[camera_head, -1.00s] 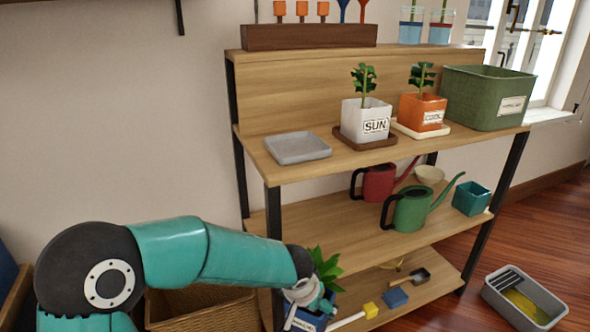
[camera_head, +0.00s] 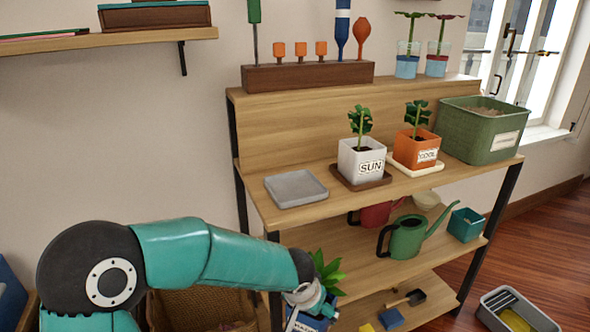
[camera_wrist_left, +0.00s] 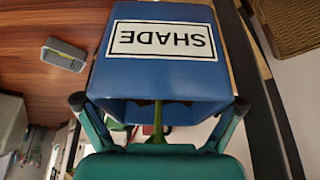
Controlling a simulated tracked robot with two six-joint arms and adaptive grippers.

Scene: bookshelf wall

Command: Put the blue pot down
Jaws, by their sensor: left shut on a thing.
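The blue pot (camera_head: 308,322) holds a spiky green plant (camera_head: 326,272) and is low in the head view, near the shelf's left front leg. Its label reads SHADE and appears upside down in the left wrist view, where the pot (camera_wrist_left: 160,75) fills the middle. My left gripper (camera_head: 311,298) is shut on the pot; its two fingers (camera_wrist_left: 160,103) are at the pot's rim on either side. An empty grey square tray (camera_head: 296,188) lies on the shelf's top board, left of the white SUN pot (camera_head: 361,160). My right gripper is out of view.
The SUN pot and the orange COOL pot (camera_head: 416,150) stand on saucers, with a green bin (camera_head: 484,131) to their right. A green watering can (camera_head: 407,238) and a teal pot (camera_head: 466,225) are on the board below. A wicker basket (camera_head: 195,306) is behind my arm.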

